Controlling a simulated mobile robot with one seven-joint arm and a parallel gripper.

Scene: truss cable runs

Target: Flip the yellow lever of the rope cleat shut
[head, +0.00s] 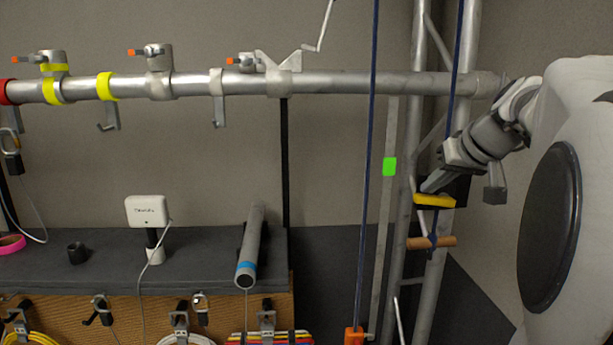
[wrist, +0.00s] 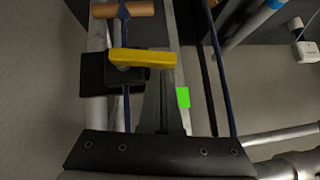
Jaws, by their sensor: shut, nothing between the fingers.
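The rope cleat has a black body (head: 460,190) on the truss upright at right, with a blue rope running through it. Its yellow lever (head: 434,201) sticks out sideways, nearly level, above a wooden toggle (head: 431,243) on the rope. In the wrist view the yellow lever (wrist: 143,58) crosses in front of the black body (wrist: 98,75), with the toggle (wrist: 123,9) beyond. My gripper (head: 430,186) is shut and empty, its fingertips just above the lever in the head view. In the wrist view the fingers (wrist: 160,100) reach up to the lever; I cannot tell whether they touch it.
A horizontal truss tube (head: 335,83) carries clamps and hooks at left. A second blue rope (head: 370,170) hangs left of the upright, near a strip with a green marker (head: 389,166). A dark shelf (head: 110,262) holds a white device (head: 147,211) and a grey tube (head: 249,250).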

